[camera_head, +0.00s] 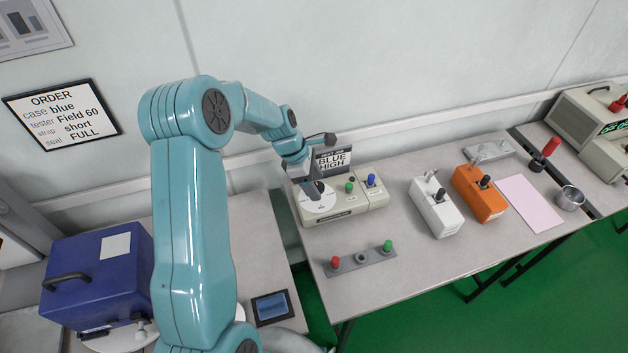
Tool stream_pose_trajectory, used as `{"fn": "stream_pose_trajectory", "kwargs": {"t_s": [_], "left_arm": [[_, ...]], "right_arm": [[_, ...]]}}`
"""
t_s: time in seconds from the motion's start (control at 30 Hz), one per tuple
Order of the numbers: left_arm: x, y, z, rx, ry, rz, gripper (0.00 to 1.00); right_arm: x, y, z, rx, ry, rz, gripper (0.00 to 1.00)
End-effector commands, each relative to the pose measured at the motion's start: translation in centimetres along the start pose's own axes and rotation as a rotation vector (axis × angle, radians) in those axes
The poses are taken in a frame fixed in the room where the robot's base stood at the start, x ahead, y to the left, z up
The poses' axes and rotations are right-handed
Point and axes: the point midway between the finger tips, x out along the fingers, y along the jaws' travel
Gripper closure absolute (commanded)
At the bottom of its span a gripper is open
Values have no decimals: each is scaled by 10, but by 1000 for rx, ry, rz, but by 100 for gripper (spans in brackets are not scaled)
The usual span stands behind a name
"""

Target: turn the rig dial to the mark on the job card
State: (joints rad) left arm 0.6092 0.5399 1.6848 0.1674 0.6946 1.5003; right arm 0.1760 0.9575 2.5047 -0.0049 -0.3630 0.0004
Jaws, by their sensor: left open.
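My left gripper (314,190) is over the white round dial face (325,206) of the beige rig (345,212). It is open, with its fingers pointing down around the dial's middle. The gripper hides most of the knob and its pointer, and the marks are too small to read. Whether the fingers touch the knob I cannot tell. A small card (335,160) stands behind the rig; its top line is hard to read, and below it says "BLUE HIGH". My right gripper is not in view.
The rig also carries a green knob (349,187) and a blue knob (371,180). A grey strip (361,260) with red and green plugs lies in front. White (434,208) and orange (480,195) testers stand to the right. A blue case (100,275) is at left; an ORDER sign (62,117) hangs above.

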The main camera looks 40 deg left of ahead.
Motion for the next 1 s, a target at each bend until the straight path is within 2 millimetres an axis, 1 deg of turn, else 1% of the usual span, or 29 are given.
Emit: {"fn": "stream_pose_trajectory", "kwargs": {"t_s": [0.2,0.27,0.3,0.37,0.4,0.63,0.77,1.0], "left_arm": [[0,0,0,0,0,1,36],[0,0,0,0,0,1,55],[0,0,0,0,0,1,68],[0,0,0,-1,0,0,88],[0,0,0,-1,0,0,91],[0,0,0,11,0,-6,91],[-1,1,0,48,1,-20,91],[-1,3,0,194,0,-80,91]], "right_arm": [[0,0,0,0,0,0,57],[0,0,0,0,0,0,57],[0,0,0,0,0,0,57],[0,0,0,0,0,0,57],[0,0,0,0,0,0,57],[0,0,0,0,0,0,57],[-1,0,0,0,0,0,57],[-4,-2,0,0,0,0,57]]}}
